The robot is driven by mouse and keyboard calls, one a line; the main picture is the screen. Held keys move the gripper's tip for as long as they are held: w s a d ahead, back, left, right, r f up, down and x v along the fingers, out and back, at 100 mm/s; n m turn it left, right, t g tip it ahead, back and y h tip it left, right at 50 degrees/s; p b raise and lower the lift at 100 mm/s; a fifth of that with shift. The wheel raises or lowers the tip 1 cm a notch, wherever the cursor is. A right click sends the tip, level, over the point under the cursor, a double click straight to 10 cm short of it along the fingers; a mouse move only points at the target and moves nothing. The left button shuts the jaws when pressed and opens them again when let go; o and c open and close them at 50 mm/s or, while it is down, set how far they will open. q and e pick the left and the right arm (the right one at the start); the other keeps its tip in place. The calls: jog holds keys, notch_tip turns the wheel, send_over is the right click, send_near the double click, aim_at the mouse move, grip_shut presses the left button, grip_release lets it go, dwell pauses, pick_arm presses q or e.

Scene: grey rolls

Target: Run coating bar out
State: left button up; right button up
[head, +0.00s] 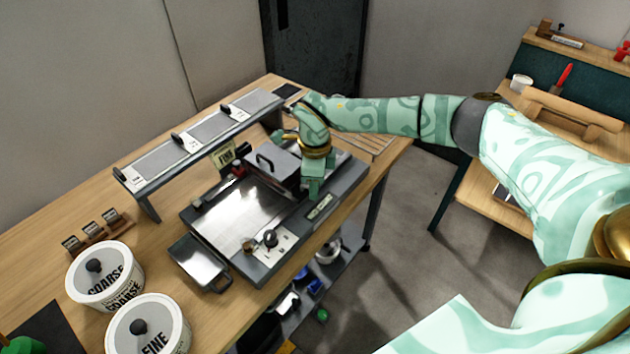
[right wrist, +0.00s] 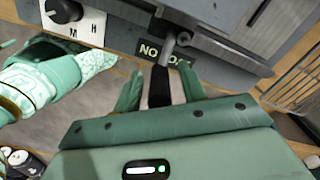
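The coating machine (head: 214,252) is a dark grey unit on the wooden bench, with a shiny flat plate (head: 215,213) on top. A dark bar or carriage (head: 268,184) lies across its bed, partly hidden by my arm; I cannot tell its exact shape. My right gripper (head: 312,186) is at the machine's front right edge, pointing down. In the right wrist view, a black handle (right wrist: 159,88) on a metal rod (right wrist: 169,46) stands between the fingers of the right gripper (right wrist: 160,92). Gaps show on both sides of the handle.
Coarse (head: 105,277) and fine (head: 149,327) canisters stand at the front left. A small metal tray (head: 200,264) sits beside the machine. A long raised shelf (head: 205,140) runs behind it. A control panel with a black knob (head: 270,238) is on the machine's near end.

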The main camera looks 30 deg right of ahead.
notch_tip(320, 180, up, 16)
jog(key=p, duration=0.2)
jog(key=shift+r, duration=0.15)
dwell(0.5)
